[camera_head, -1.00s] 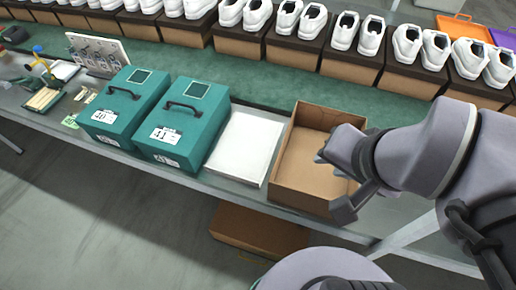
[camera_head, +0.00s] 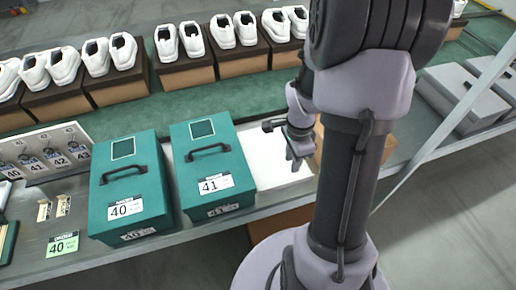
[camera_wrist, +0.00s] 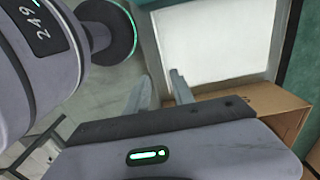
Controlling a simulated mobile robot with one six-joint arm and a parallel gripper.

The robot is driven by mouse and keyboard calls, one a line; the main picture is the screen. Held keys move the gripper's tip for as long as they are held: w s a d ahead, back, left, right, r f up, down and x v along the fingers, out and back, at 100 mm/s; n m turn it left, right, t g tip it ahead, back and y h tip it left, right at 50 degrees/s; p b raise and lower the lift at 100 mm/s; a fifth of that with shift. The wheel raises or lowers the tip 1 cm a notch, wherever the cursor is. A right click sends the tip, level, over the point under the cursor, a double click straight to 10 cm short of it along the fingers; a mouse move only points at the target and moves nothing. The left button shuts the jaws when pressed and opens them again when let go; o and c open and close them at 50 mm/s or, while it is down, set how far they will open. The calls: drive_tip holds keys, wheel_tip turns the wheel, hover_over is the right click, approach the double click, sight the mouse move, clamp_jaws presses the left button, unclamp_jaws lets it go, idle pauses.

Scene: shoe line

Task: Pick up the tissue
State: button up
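The tissue appears as a flat white rectangular sheet or stack (camera_head: 262,160) on the bench, right of the teal box marked 41. It also shows in the wrist view (camera_wrist: 218,45) at the top right. My gripper (camera_head: 281,143) is above the tissue's right part in the head view, with my arm hiding part of that area. In the wrist view my gripper (camera_wrist: 160,90) has its two fingers apart with nothing between them. The fingers point toward the tissue's near left corner; contact cannot be told.
Teal boxes marked 40 (camera_head: 128,190) and 41 (camera_head: 212,172) stand left of the tissue. An open cardboard box (camera_wrist: 268,103) is beside it, mostly hidden by my arm in the head view. White shoes on boxes line the back. Grey boxes (camera_head: 462,96) lie at right.

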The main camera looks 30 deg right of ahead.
drive_tip(key=b, duration=0.3)
hover_over(288, 183)
wheel_tip(288, 183, down, 8)
wheel_tip(288, 183, down, 6)
drive_tip(key=b, duration=0.2)
drive_tip(key=shift+w+b, duration=0.1)
drive_tip(key=shift+b, duration=0.3)
drive_tip(key=shift+r, duration=0.15)
drive_tip(key=shift+c, duration=0.4)
clamp_jaws()
